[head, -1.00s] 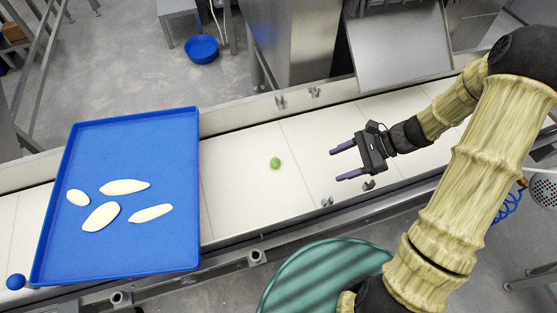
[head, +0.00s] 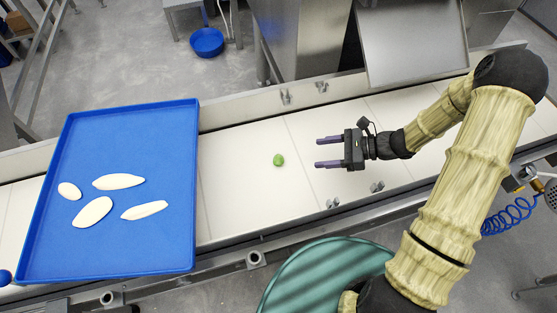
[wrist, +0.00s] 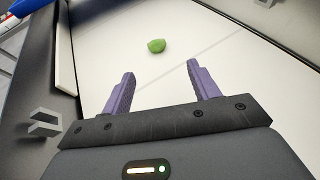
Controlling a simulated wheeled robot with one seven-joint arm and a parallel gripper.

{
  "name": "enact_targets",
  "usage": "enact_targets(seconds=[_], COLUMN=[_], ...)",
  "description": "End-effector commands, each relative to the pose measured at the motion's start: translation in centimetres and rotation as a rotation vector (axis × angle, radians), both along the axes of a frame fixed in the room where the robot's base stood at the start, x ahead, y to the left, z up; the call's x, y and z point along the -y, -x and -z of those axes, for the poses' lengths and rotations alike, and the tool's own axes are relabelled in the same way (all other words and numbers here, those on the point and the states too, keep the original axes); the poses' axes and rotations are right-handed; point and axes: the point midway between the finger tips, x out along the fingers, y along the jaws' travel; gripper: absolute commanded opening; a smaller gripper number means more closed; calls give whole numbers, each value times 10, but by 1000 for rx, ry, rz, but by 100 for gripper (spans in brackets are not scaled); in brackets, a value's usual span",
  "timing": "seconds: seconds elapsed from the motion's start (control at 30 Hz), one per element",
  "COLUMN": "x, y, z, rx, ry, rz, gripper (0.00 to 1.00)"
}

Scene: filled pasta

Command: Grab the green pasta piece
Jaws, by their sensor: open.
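The green pasta piece (head: 279,160) is small and rounded and lies alone on the white conveyor belt. It also shows in the wrist view (wrist: 156,46), beyond my fingertips and between their lines. My gripper (head: 318,152) is to the right of the piece in the head view, apart from it, with its purple fingers pointing left towards it. In the wrist view my gripper (wrist: 160,70) is open, with nothing between the fingers.
A blue tray (head: 170,225) with several pale pasta pieces (head: 93,212) lies across the belt at the left. Metal rails with small brackets (head: 333,203) edge the white belt (head: 240,200). The belt around the green piece is clear.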

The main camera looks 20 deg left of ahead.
Motion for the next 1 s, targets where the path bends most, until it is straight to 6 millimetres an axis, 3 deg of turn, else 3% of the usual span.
enact_targets(seconds=[0.33, 0.8, 1.0], x=[-55, -65, -86], y=[8, 9, 19], z=[24, 27, 37], rx=[1, 1, 0], ry=[0, 1, 0], rz=[-4, -1, -6], gripper=[61, 61, 61])
